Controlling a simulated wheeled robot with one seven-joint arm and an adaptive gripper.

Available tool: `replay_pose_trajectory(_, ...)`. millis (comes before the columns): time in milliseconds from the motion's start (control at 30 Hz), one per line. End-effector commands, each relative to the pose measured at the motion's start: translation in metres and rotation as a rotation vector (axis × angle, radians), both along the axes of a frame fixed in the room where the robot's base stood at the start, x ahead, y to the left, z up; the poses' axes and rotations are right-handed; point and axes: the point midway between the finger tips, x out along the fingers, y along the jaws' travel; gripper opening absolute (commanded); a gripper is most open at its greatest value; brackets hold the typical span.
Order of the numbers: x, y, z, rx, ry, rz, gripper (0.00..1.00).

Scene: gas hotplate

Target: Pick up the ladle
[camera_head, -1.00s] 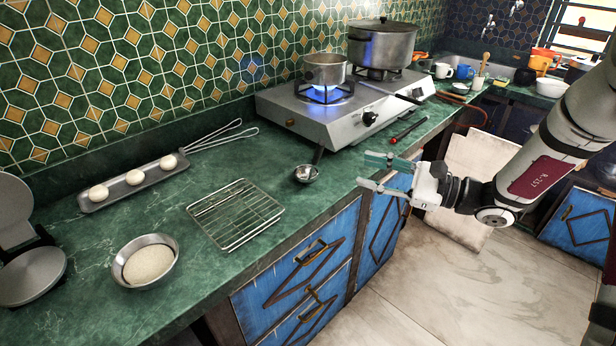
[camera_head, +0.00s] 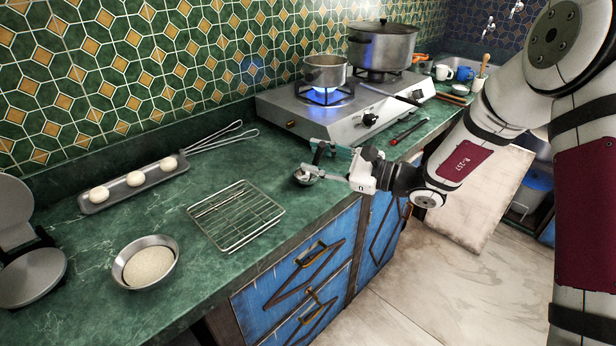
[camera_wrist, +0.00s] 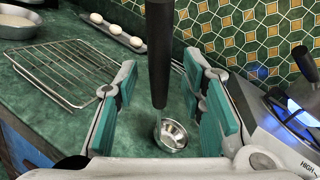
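The ladle has a small shiny metal bowl (camera_head: 305,175) resting on the green counter near its front edge. In the wrist view, its dark handle (camera_wrist: 160,50) rises from the bowl (camera_wrist: 172,134) toward the camera. My gripper (camera_head: 316,160) is over the counter edge at the ladle. In the wrist view, my gripper (camera_wrist: 160,82) is open, with one teal-padded finger on each side of the handle and visible gaps between. In the head view, the fingers partly hide the bowl and handle.
A gas hotplate (camera_head: 292,118) with a lit burner, a small pot (camera_head: 325,70) and a large lidded pot (camera_head: 382,48) stands behind the gripper. A wire rack (camera_head: 237,216) lies to the left. A bowl of grain (camera_head: 148,264) and a dough tray (camera_head: 108,200) are farther left.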

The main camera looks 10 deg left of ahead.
Motion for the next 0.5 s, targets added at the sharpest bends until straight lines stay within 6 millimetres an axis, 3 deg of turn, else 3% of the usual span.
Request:
replay_pose_trajectory(233,0.0004,0.0016,-0.0003,-0.001,0.001,0.000,0.37)
replay_pose_trajectory(400,0.0003,0.0014,-0.0003,0.000,0.001,0.000,0.00)
replay_pose_trajectory(500,0.0003,0.0013,-0.0003,0.000,0.001,0.000,0.00)
